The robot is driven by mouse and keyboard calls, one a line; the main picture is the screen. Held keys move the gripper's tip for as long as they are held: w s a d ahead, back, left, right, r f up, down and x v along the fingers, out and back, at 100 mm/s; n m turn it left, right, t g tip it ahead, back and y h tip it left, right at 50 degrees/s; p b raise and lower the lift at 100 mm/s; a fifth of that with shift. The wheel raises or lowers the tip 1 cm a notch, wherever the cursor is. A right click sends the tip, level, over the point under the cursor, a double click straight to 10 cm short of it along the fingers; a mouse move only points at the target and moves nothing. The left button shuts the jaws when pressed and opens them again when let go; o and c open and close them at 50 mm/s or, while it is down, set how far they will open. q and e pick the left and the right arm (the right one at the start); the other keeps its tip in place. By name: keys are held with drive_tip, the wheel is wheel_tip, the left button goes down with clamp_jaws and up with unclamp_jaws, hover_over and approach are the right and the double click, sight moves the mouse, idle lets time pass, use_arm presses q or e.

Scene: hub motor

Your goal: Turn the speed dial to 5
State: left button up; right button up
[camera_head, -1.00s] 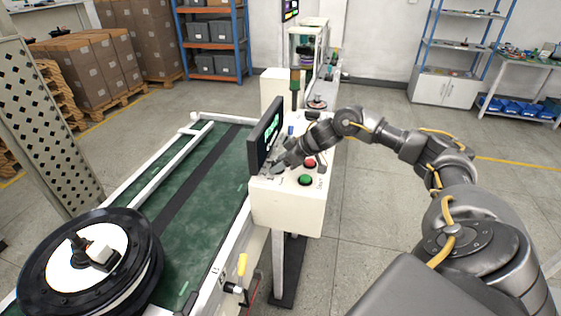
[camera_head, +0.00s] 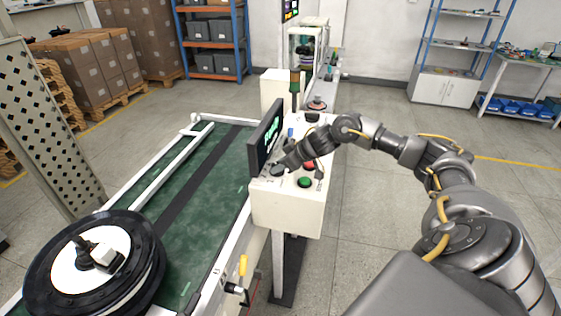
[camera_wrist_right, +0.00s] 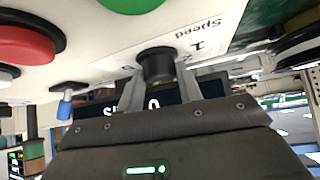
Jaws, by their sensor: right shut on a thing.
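The speed dial (camera_wrist_right: 157,66) is a black round knob on the white control box, beside the printed word "Speed" and a "1" in the right wrist view. My right gripper (camera_wrist_right: 160,82) is shut on the dial, with one finger on each side. In the head view the right gripper (camera_head: 283,167) is at the box top beside the screen (camera_head: 266,140), and the dial is mostly hidden there. Behind the fingers in the wrist view, the screen shows a partly covered line with a "0". My left gripper is not in view.
A green button (camera_head: 305,182) and a red button (camera_head: 309,167) sit close to the gripper on the box (camera_head: 285,208). The green conveyor (camera_head: 200,200) carries a black wheel (camera_head: 95,262) at the lower left. Floor to the right is open.

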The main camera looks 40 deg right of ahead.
drive_tip(key=m+h+p, duration=0.1)
drive_tip(key=p, duration=0.2)
drive_tip(key=m+h+p, duration=0.1)
drive_tip(key=m+p, duration=0.1)
drive_tip(key=p, duration=0.1)
drive_tip(key=m+h+p, duration=0.2)
drive_tip(key=p, duration=0.1)
drive_tip(key=shift+s+a+r+t, duration=0.1)
drive_tip(key=shift+a+r+t, duration=0.15)
drive_tip(key=shift+a+t, duration=0.15)
drive_tip(key=shift+f+m+h+p, duration=0.25)
drive_tip(key=shift+m+h+p, duration=0.45)
drive_tip(key=shift+m+p, duration=0.4)
drive_tip(key=o, duration=1)
drive_tip(key=p+v, duration=0.3)
drive_tip(key=v, duration=0.7)
drive_tip(key=shift+s+a+r, duration=0.1)
drive_tip(key=shift+s+r, duration=0.1)
drive_tip(key=shift+r, duration=0.1)
